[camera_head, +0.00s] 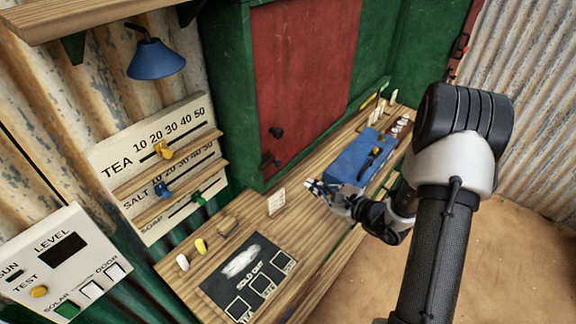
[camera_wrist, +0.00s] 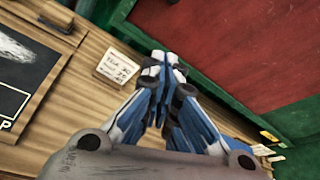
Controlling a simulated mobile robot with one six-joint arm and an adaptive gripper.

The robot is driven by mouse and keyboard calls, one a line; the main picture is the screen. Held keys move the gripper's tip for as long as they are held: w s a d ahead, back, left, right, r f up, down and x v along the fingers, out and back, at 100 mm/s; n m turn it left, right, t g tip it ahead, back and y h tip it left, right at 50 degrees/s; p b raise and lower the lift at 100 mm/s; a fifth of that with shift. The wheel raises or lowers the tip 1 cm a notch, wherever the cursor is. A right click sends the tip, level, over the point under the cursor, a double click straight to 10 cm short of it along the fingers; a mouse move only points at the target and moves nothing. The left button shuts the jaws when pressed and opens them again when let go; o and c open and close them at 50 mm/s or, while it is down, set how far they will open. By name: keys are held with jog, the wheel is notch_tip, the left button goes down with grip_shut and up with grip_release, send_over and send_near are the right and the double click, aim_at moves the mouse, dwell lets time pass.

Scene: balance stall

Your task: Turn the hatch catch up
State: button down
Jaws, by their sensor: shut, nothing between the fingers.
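The red hatch (camera_head: 310,70) sits shut in a green frame and also fills the upper right of the wrist view (camera_wrist: 225,45). A dark knob (camera_head: 276,132) is near its lower left corner. Below the knob is a small dark catch (camera_head: 268,160); its exact angle is hard to tell. My gripper (camera_head: 314,186) is shut and empty over the counter, right of and below the catch, apart from it. In the wrist view the fingertips (camera_wrist: 163,64) are together beside a small white price card. The catch does not show in the wrist view.
The wooden counter (camera_head: 225,255) holds a white price card (camera_head: 276,202), a black slate (camera_head: 250,277) and a blue box (camera_head: 352,160) beside my gripper. A slider board (camera_head: 125,150) and a switch panel (camera_head: 62,250) are at the left. A blue lamp (camera_head: 155,60) hangs above.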

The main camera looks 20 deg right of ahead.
dwell(0.3)
jog(key=b+x, duration=0.1)
jog(key=x, duration=0.9)
jog(key=shift+s+a+r+p, duration=0.15)
jog(key=shift+a+r, duration=0.1)
jog(key=shift+r, duration=0.35)
jog(key=shift+s+a+r+p, duration=0.1)
jog(key=shift+s+a+r, duration=0.15)
jog(key=shift+r, duration=0.35)
jog(key=shift+s+a+r+p, duration=0.1)
jog(key=shift+a+r, duration=0.2)
jog(key=shift+r, duration=0.25)
